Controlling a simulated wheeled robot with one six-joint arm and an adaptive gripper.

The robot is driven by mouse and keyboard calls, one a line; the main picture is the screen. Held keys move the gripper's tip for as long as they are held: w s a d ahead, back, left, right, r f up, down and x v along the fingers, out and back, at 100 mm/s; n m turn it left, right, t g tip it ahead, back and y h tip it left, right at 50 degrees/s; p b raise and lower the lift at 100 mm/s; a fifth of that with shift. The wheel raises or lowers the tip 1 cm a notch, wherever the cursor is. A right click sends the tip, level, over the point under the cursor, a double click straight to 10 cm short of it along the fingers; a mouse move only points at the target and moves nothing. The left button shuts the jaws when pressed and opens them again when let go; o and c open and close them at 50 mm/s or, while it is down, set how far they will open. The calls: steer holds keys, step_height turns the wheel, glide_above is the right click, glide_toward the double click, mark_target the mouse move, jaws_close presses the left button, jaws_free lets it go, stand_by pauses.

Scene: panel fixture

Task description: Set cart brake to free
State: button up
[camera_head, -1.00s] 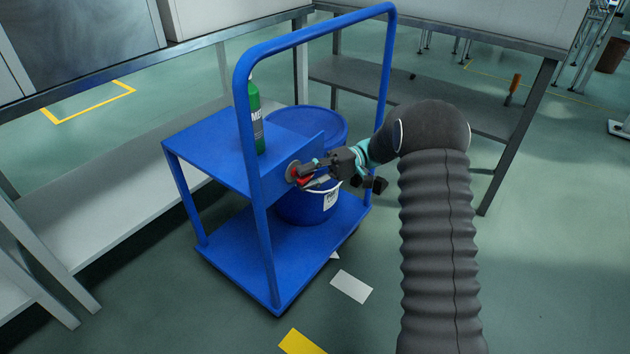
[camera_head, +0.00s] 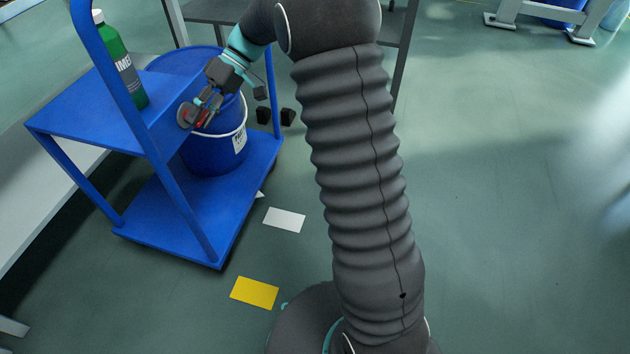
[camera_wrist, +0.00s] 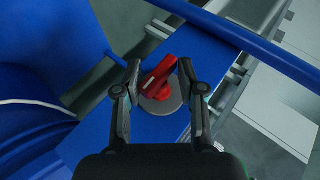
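The cart brake is a red handle (camera_wrist: 159,76) on a round grey disc (camera_wrist: 160,104), mounted on the blue cart's side panel. In the wrist view the handle lies tilted, its upper end leaning right. My gripper (camera_wrist: 159,64) has its two fingers apart, one on each side of the handle; I cannot tell whether either touches it. In the head view my gripper (camera_head: 196,114) is at the brake on the side of the blue cart (camera_head: 170,218) and hides most of it. Only small bits of red show there.
A green bottle (camera_head: 122,62) stands on the cart's top shelf. A blue bucket (camera_head: 215,152) with a white handle stands on the lower deck. The cart's blue rail (camera_wrist: 252,45) passes close to the gripper. Grey benches are behind and left.

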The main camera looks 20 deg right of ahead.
steer(key=t+h+b, duration=0.1)
steer(key=n+t+h+b, duration=0.1)
steer(key=t+h+b, duration=0.2)
steer(key=b, duration=0.1)
steer(key=shift+s+a+f+t, duration=0.15)
steer(key=shift+s+a+t, duration=0.05)
steer(key=shift+s+t, duration=0.1)
steer(key=n+t+h+b, duration=0.1)
steer(key=t+b, duration=0.1)
steer(key=b, duration=0.1)
steer(key=shift+h, duration=0.4)
steer(key=shift+r+t+b, duration=0.2)
steer(key=shift+t+b, duration=0.1)
steer(key=shift+b, duration=0.15)
steer(key=p+v, duration=0.3)
steer(key=v, duration=1.1)
steer(key=s+d+f+m+h, duration=0.1)
steer(key=s+d+f+m, duration=0.2)
steer(key=s, duration=0.4)
steer(key=s+d+f+m+t+h, duration=0.1)
steer(key=s+d+f+m, duration=0.2)
steer(key=s, duration=0.5)
steer(key=s+d+f+m+t+h+p, duration=0.1)
steer(key=s+d+f+m, duration=0.2)
steer(key=s+d+f, duration=0.2)
steer(key=s, duration=0.2)
steer(key=shift+s+d+m+h, duration=0.2)
steer(key=shift+s+m+h, duration=0.1)
steer(key=shift+s+h, duration=0.1)
